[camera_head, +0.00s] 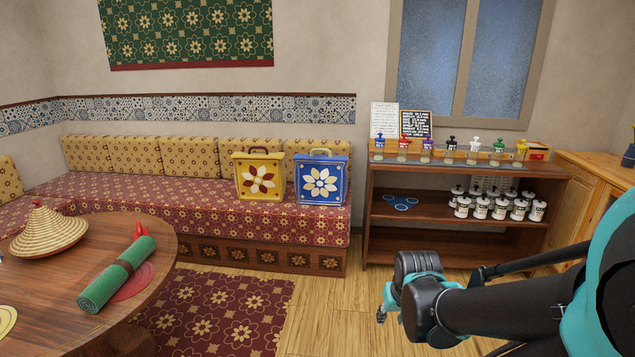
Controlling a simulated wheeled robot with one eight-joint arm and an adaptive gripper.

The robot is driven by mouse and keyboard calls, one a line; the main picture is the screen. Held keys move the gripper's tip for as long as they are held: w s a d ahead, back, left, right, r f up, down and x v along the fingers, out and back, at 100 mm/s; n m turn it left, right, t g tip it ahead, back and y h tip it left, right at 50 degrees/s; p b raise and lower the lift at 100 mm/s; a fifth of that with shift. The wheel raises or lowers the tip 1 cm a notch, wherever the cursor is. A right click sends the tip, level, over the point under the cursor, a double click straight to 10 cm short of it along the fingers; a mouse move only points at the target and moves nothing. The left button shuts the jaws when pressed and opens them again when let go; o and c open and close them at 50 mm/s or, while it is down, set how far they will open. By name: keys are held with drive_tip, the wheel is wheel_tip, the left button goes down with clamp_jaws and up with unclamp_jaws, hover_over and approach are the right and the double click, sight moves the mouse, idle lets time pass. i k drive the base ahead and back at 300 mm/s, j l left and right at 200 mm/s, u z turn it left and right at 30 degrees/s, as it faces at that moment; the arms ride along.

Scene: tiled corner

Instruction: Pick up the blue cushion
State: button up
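The blue cushion (321,181) is a square blue piece with a white and yellow flower and a small handle-like loop on top. It stands upright at the right end of the patterned bench seat (170,196), leaning near the backrest. A similar yellow piece (258,178) with a red and white flower stands just left of it. My gripper (384,303) is at the lower right, in front of the bench and apart from the blue cushion. Its teal fingers are small and partly hidden, so I cannot tell whether they are open.
A round wooden table (150,285) at left holds a woven cone lid (48,232) and a rolled green mat (117,274). A wooden shelf (440,240) with bottles and jars stands right of the bench. Wood floor (325,300) and a red rug (220,315) lie in front.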

sight(319, 180)
drive_tip(key=i, duration=1.95)
drive_tip(key=i+u, duration=0.1)
drive_tip(key=i, duration=0.4)
drive_tip(key=i+l+u, duration=0.15)
drive_tip(key=i, duration=0.4)
drive_tip(key=i+l+u, duration=0.1)
drive_tip(key=i, duration=0.4)
